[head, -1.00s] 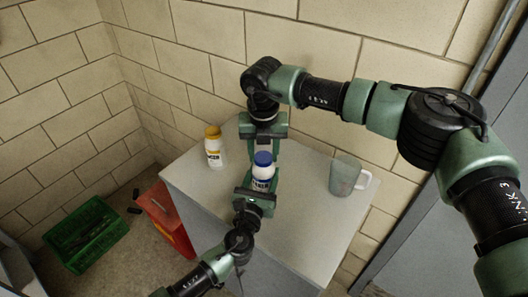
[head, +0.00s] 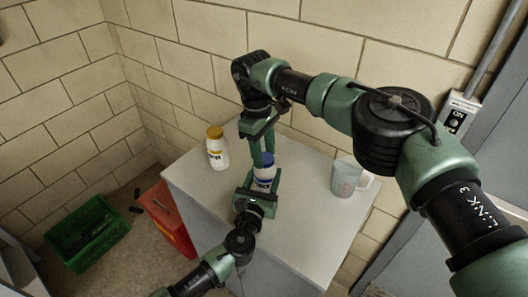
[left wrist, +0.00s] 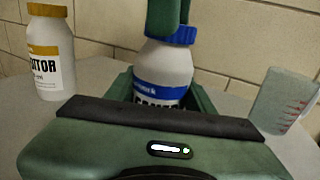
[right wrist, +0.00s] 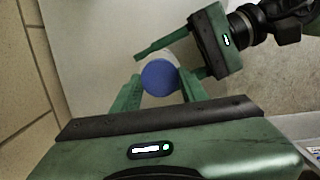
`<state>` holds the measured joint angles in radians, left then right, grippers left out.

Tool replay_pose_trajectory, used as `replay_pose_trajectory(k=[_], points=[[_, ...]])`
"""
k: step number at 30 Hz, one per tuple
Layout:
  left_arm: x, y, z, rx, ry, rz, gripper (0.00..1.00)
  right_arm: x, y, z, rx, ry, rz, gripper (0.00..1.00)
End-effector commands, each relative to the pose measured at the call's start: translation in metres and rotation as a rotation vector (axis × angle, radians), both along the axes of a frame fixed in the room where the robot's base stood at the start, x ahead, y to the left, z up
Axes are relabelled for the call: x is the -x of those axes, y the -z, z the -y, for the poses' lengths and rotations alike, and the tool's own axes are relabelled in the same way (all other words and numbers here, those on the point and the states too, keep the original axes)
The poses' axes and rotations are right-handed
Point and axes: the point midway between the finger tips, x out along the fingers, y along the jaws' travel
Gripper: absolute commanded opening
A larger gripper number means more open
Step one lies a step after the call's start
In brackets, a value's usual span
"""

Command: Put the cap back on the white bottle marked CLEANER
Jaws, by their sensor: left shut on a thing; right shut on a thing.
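A white bottle with a blue label band (head: 263,172) stands on the grey cabinet top; it also shows in the left wrist view (left wrist: 165,72). Its lettering is mostly hidden, so I cannot read the full name. A blue cap (right wrist: 160,78) sits at the bottle's mouth, also in the left wrist view (left wrist: 183,35); I cannot tell how tightly it is seated. My right gripper (head: 263,152) points down from above, its fingers shut on either side of the cap. My left gripper (head: 262,184) is shut around the bottle's body from the near side.
A white bottle with an orange-yellow cap (head: 216,148) stands to the left on the cabinet top (head: 305,215). A clear measuring jug (head: 346,177) stands to the right. A red container (head: 165,218) and a green crate (head: 84,236) are on the floor at left. A brick wall is behind.

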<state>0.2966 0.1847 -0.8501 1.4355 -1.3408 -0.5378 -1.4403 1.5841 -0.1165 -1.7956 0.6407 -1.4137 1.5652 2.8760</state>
Motion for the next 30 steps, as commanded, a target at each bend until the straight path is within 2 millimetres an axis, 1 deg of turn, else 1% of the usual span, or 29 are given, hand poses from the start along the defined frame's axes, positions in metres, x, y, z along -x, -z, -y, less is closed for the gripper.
replay_pose_trajectory(k=[2, 6, 7, 8, 9, 18, 22, 26, 30], points=[[0.0, 0.002, 0.001, -0.002, 0.002, -0.003, 0.0, 0.002, 0.0, -0.002, 0.002, 0.058, -0.004, 0.06], [0.0, 0.002, 0.001, -0.002, 0.002, -0.003, 0.0, 0.004, 0.002, -0.003, -0.004, 0.046, -0.012, 0.06], [0.0, 0.002, 0.001, -0.002, 0.002, -0.003, 0.0, 0.004, 0.002, -0.004, -0.004, 0.045, -0.012, 0.48], [0.0, 0.002, 0.001, -0.002, 0.002, -0.003, 0.0, 0.005, 0.002, -0.004, -0.003, 0.045, -0.013, 0.57], [0.0, 0.002, 0.001, -0.002, 0.002, -0.003, 0.0, 0.005, 0.003, -0.004, -0.003, 0.044, -0.013, 0.68], [0.0, 0.001, 0.0, -0.001, 0.001, -0.002, 0.0, 0.003, 0.002, -0.003, -0.003, 0.045, -0.01, 0.68], [0.0, 0.001, 0.0, -0.001, 0.001, -0.002, 0.0, 0.002, -0.006, -0.003, -0.003, 0.044, -0.007, 0.68], [0.0, 0.001, 0.0, -0.001, 0.001, -0.002, 0.0, 0.0, -0.027, -0.006, -0.002, 0.044, -0.005, 0.68], [0.0, 0.001, 0.0, -0.001, 0.001, -0.002, 0.0, -0.002, -0.059, -0.009, -0.004, 0.044, -0.006, 0.68]])
